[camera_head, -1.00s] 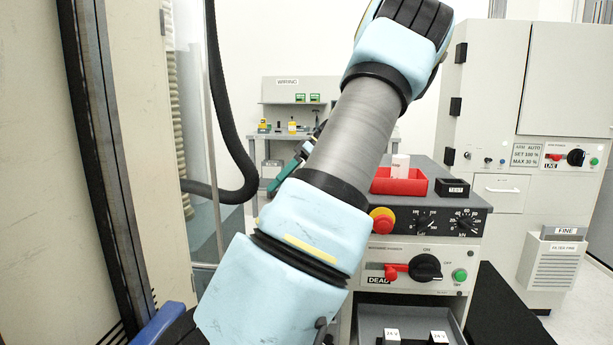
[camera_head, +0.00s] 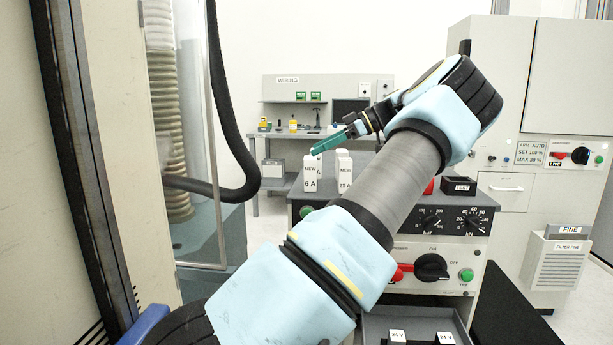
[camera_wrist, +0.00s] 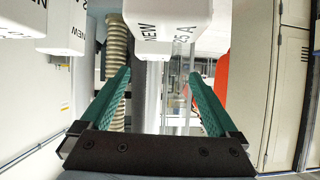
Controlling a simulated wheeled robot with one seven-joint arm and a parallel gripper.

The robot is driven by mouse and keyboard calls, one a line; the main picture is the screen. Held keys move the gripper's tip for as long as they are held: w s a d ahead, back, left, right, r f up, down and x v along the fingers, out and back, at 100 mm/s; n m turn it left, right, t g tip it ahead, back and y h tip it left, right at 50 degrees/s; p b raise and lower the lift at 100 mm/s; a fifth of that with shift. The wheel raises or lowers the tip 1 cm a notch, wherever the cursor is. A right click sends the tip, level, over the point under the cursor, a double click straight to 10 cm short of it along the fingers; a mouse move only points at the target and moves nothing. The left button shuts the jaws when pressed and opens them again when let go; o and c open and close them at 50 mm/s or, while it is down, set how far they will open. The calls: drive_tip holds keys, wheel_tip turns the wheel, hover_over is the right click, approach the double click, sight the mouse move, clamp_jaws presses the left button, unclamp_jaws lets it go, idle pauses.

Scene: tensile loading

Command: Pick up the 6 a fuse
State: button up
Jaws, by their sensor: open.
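The white 6 A fuse (camera_head: 309,178), marked NEW 6 A, stands upright on the grey cabinet top in the head view. Another white fuse stands close behind it, and a 25 A fuse (camera_head: 344,175) stands to its right. My gripper (camera_head: 318,149) is above and near the 6 A fuse, its teal fingers sloping down left. In the wrist view, my gripper (camera_wrist: 160,75) is open and empty, with the 25 A fuse (camera_wrist: 165,25) ahead between the fingertips. Two white blocks show at the upper left there; their ratings cannot be read.
The cabinet front has dials, a red switch and a black knob (camera_head: 431,267). A black TEST block (camera_head: 459,186) sits at the top's right. My arm hides much of the cabinet top. A black hose (camera_head: 240,160) hangs at left; a wiring bench (camera_head: 280,136) stands behind.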

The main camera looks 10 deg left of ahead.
sight(310, 174)
drive_tip(key=f, duration=0.1)
drive_tip(key=a+f+p, duration=0.1)
drive_tip(key=a+f, duration=0.1)
drive_tip(key=shift+w+a+f+p, duration=0.1)
drive_tip(key=shift+w+a+p, duration=0.05)
drive_tip(key=shift+w+p, duration=0.2)
drive_tip(key=shift+t, duration=0.3)
drive_tip(key=shift+f+p+x, duration=0.25)
drive_tip(key=shift+p+x, duration=0.65)
drive_tip(key=shift+x, duration=1.35)
drive_tip(key=c, duration=1.5)
clamp_jaws()
drive_tip(key=shift+r, duration=0.1)
